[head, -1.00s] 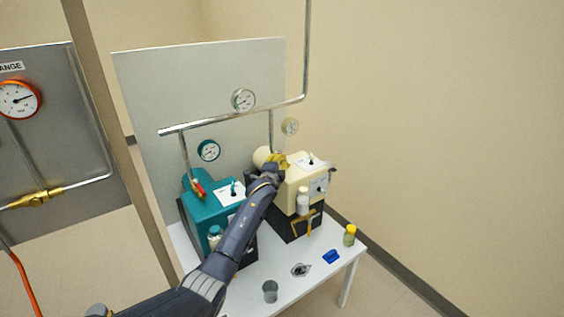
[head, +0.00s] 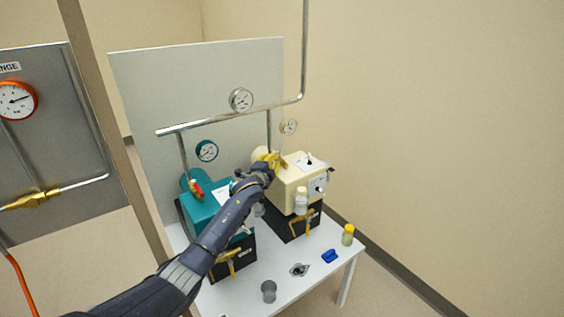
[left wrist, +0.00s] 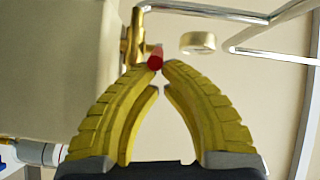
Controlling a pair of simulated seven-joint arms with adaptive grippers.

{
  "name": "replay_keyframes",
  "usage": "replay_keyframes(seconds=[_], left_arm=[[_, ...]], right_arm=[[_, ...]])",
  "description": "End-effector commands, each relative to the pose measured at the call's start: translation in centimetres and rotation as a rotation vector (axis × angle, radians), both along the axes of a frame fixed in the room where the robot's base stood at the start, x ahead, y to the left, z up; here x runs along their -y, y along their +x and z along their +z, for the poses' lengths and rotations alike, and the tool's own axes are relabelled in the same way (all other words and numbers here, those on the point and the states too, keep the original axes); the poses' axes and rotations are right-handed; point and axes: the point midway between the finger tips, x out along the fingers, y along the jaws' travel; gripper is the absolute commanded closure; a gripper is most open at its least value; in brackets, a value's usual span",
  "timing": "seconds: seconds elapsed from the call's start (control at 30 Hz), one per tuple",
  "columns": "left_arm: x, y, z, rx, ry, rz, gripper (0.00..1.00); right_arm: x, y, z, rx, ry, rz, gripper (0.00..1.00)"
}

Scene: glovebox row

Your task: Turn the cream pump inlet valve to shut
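The cream pump (head: 290,187) stands on a dark base on the white table, with a pipe coming down behind it. In the left wrist view its pale body (left wrist: 60,60) fills the upper left. The brass inlet valve (left wrist: 130,45) there has a red handle (left wrist: 155,58). My left gripper (head: 272,160) reaches in at the pump's back left. In the left wrist view its yellow fingers (left wrist: 158,68) are nearly closed, their tips at both sides of the red handle's end. In the head view the gripper hides the valve. My right gripper is out of view.
The teal pump (head: 206,214) with its red-handled valve (head: 196,188) stands close left, under my arm. On the white table (head: 318,285) are a grey cup (head: 269,290), a metal fitting (head: 299,269), a blue piece (head: 329,256) and a yellow-capped jar (head: 347,236).

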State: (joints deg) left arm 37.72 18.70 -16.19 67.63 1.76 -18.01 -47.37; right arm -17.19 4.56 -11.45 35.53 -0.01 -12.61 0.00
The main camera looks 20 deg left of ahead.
Motion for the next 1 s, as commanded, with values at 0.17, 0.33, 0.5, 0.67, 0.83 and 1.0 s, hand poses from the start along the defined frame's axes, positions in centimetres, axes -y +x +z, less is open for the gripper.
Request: replay_keyframes(seconds=[0.17, 0.33, 0.5, 0.67, 0.83, 1.0], left_arm=[[-0.6, 0.0, 0.0, 0.000, 0.001, 0.000, 1.00], [-1.1, 0.0, 0.0, 0.001, 0.001, 0.000, 1.00], [-1.4, 0.0, 0.0, 0.001, 0.000, 0.000, 1.00], [-1.7, 0.0, 0.0, 0.000, 0.001, 0.000, 1.00], [-1.8, 0.0, 0.0, 0.000, 0.001, 0.000, 1.00], [-1.9, 0.0, 0.0, 0.000, 0.000, 0.000, 1.00]], right_arm=[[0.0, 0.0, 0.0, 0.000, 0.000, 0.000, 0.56], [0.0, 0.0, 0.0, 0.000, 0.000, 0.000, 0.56], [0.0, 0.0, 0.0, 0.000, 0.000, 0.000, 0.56], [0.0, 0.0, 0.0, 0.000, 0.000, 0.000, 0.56], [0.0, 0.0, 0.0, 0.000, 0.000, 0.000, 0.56], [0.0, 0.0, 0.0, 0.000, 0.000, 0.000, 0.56]])
